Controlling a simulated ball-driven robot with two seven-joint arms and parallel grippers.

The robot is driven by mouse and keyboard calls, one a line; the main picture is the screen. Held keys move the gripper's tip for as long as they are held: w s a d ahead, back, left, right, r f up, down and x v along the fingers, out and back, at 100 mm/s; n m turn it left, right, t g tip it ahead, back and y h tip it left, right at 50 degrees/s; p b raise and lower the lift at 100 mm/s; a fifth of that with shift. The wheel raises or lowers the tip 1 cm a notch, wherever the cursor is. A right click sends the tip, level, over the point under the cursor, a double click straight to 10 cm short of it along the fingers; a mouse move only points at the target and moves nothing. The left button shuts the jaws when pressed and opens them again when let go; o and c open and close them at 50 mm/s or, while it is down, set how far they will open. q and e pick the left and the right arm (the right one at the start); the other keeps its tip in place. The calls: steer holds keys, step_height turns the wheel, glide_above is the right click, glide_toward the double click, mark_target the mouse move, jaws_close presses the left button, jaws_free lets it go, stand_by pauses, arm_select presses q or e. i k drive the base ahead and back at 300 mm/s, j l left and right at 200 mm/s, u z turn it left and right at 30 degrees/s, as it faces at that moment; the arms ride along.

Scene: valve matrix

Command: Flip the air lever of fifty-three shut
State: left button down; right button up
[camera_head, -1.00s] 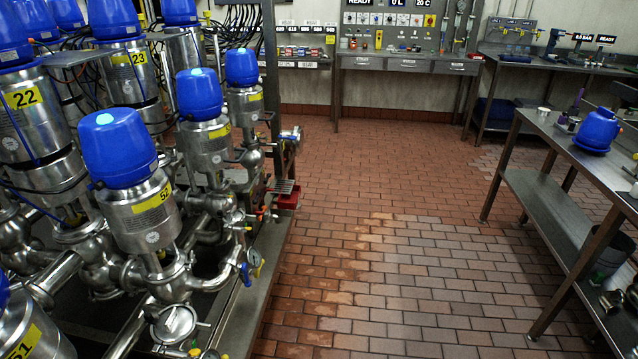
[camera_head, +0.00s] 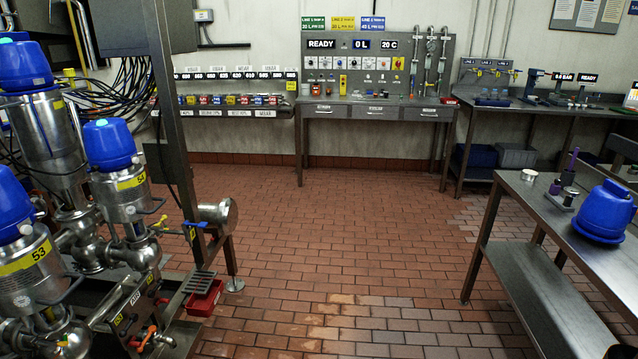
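Valve fifty-three (camera_head: 24,250) is at the left edge, a steel cylinder with a blue cap and a yellow label reading 53. Its left side is cut off by the frame. Behind it stands a similar valve (camera_head: 118,190) whose yellow label seems to read 54. A rail (camera_head: 240,114) on the back wall carries a row of small red, blue and yellow parts with white number tags. They are too small to tell which, if any, is the air lever of fifty-three. Neither of my grippers is in view.
A steel post (camera_head: 178,110) stands between the valves and the open floor. A red tray (camera_head: 204,298) sits low beside the valve frame. A control bench (camera_head: 375,112) is at the back, and a bench (camera_head: 520,190) with a blue cap (camera_head: 602,212) at right. The tiled middle floor (camera_head: 340,240) is clear.

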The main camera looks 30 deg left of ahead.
mark_target(133, 318)
steer(key=i+l+u, duration=0.1)
steer(key=i+u, duration=0.25)
steer(key=i, duration=0.15)
steer(key=i+l+u, duration=0.25)
steer(key=i+u, duration=0.15)
steer(key=i+l+u, duration=0.2)
steer(key=u, duration=0.2)
steer(key=i+l+u, duration=0.3)
steer(key=u, duration=0.15)
steer(key=i+l+u, duration=0.2)
steer(key=l+u, duration=0.2)
steer(key=i+l+u, duration=0.15)
steer(key=l+u, duration=0.55)
steer(key=l, duration=0.15)
steer(key=i, duration=0.05)
